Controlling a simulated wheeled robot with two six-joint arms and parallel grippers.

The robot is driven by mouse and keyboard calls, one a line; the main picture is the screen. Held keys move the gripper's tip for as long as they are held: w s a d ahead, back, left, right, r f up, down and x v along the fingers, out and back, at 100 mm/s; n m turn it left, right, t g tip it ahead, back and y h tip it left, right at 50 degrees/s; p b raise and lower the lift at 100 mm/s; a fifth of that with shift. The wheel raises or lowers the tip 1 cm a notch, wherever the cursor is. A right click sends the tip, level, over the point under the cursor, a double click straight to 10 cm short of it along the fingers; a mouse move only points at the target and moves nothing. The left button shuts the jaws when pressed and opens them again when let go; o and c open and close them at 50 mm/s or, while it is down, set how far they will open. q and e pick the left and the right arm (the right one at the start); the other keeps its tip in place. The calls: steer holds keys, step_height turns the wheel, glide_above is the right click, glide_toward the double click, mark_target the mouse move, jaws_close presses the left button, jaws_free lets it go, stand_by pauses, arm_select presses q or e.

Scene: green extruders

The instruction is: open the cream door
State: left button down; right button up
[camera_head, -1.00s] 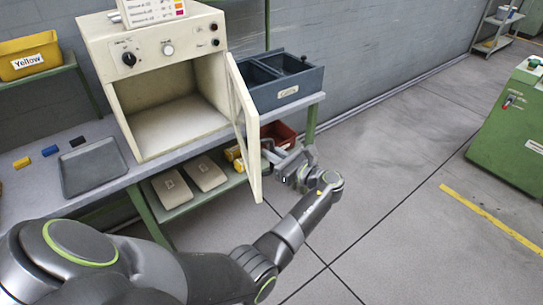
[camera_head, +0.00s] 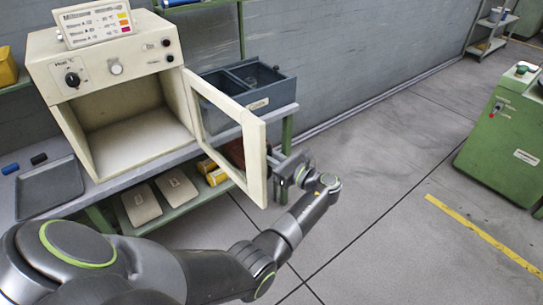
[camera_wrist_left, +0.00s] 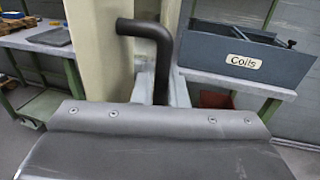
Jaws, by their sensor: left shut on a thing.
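The cream oven-like cabinet (camera_head: 95,55) stands on the workbench with its empty cavity showing. Its cream door (camera_head: 256,160), a frame around a window, is swung open, hinged on the cabinet's right side, its free edge jutting toward me. My left gripper (camera_head: 288,172) is at the outer side of the door's free edge. In the left wrist view a dark bent handle (camera_wrist_left: 148,32) rises beside the cream door edge (camera_wrist_left: 95,45), and my left gripper (camera_wrist_left: 155,90) is shut on it; the fingertips are partly hidden. My right gripper is in neither view.
A blue-grey bin (camera_head: 250,85) labelled Coils sits right of the cabinet, behind the door. A grey tray (camera_head: 48,188) lies on the bench's left. Pale packages (camera_head: 175,188) rest on the lower shelf. A green machine (camera_head: 505,130) stands far right; the floor between is clear.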

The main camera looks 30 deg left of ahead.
arm_select(q)
steer(key=c, duration=1.9)
jaws_free()
steer(key=shift+o, duration=0.4)
steer(key=shift+a, duration=0.15)
steer(key=s+d+b, duration=0.2)
steer(key=d+b, duration=0.1)
steer(key=d, duration=0.8)
steer(key=shift+d, duration=0.4)
steer(key=shift+f, duration=0.1)
